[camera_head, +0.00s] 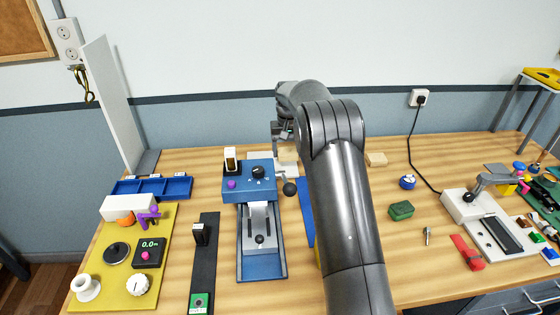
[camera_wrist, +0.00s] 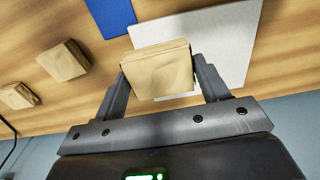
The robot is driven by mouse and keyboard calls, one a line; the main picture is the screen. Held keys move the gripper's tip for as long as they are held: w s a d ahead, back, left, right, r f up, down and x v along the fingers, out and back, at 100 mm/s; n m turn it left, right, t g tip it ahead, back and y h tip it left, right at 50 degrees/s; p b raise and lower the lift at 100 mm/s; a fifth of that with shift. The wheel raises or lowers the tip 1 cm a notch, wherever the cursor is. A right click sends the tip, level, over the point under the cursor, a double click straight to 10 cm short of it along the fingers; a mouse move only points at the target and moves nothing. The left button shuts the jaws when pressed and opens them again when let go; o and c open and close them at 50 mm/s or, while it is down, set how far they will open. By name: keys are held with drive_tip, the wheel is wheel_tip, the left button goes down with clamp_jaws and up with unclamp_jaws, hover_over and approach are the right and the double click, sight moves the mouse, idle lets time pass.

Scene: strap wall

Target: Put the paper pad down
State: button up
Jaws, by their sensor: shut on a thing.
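My gripper (camera_wrist: 160,75) is shut on a tan paper pad (camera_wrist: 160,70), with one finger on each side of it. In the head view the held pad (camera_head: 288,154) shows partly behind my arm, below my gripper (camera_head: 284,136). The pad is over a pale grey plate (camera_wrist: 225,40) that lies on the table. I cannot tell whether the pad touches the plate. Two similar tan pads lie on the wood in the wrist view, one nearer (camera_wrist: 63,61) and one farther left (camera_wrist: 18,95).
A blue device with a knob (camera_head: 249,180) stands left of my arm. A blue mat (camera_head: 307,200) is partly hidden by the arm.

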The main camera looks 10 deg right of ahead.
sight(281, 168)
drive_tip(key=shift+w+a+f, duration=0.3)
drive_tip(key=shift+a+f, duration=0.1)
drive_tip(key=shift+a, duration=0.15)
drive_tip(key=shift+w+a+f, duration=0.25)
drive_tip(key=shift+a+f, duration=0.15)
drive_tip(key=shift+a, duration=0.15)
drive_tip(key=shift+f, duration=1.95)
drive_tip(key=shift+f, duration=0.1)
drive_tip(key=o, duration=0.9)
